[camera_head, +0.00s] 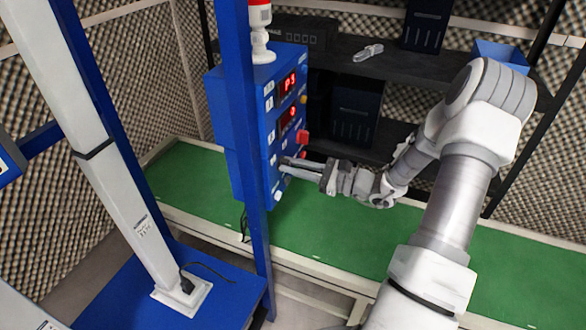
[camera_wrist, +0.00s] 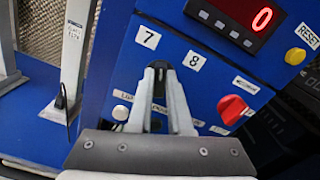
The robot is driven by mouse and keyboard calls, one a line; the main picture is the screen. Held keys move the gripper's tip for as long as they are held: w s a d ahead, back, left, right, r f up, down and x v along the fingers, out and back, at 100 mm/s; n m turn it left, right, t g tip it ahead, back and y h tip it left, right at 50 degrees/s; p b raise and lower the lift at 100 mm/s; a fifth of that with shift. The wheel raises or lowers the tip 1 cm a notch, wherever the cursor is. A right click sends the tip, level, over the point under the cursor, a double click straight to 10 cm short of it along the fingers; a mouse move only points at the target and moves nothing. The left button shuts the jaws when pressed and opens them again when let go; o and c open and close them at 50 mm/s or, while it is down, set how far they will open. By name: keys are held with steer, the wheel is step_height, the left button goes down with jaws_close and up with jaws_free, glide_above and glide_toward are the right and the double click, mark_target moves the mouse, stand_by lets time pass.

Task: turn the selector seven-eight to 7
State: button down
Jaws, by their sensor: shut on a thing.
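The blue control panel (camera_head: 258,125) faces my arm in the head view. In the wrist view, the label 7 (camera_wrist: 148,38) is at upper left and the label 8 (camera_wrist: 194,60) is to its right. My gripper (camera_wrist: 160,70) is at the panel just below and between these labels, its fingers shut on the selector seven-eight. The fingers hide most of the selector, with only a little dark surface between their tips, so I cannot tell where its pointer stands. In the head view my gripper (camera_head: 283,165) reaches the panel's lower part from the right.
A red knob (camera_wrist: 232,109) is right of the gripper and a white button (camera_wrist: 120,112) is left of it. A red 0 display (camera_wrist: 262,19) and a yellow reset button (camera_wrist: 295,56) are above right. A blue post (camera_head: 243,100) stands before the panel; a green conveyor (camera_head: 330,235) runs below.

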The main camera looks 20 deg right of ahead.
steer(key=shift+n+b, duration=0.35)
steer(key=shift+n, duration=0.55)
steer(key=c, duration=0.8)
jaws_free()
steer(key=shift+c, duration=0.2)
steer(key=shift+s+d, duration=0.1)
steer(key=p+v, duration=0.2)
steer(key=v, duration=1.5)
steer(key=shift+s+r, duration=0.1)
steer(key=shift+r, duration=0.05)
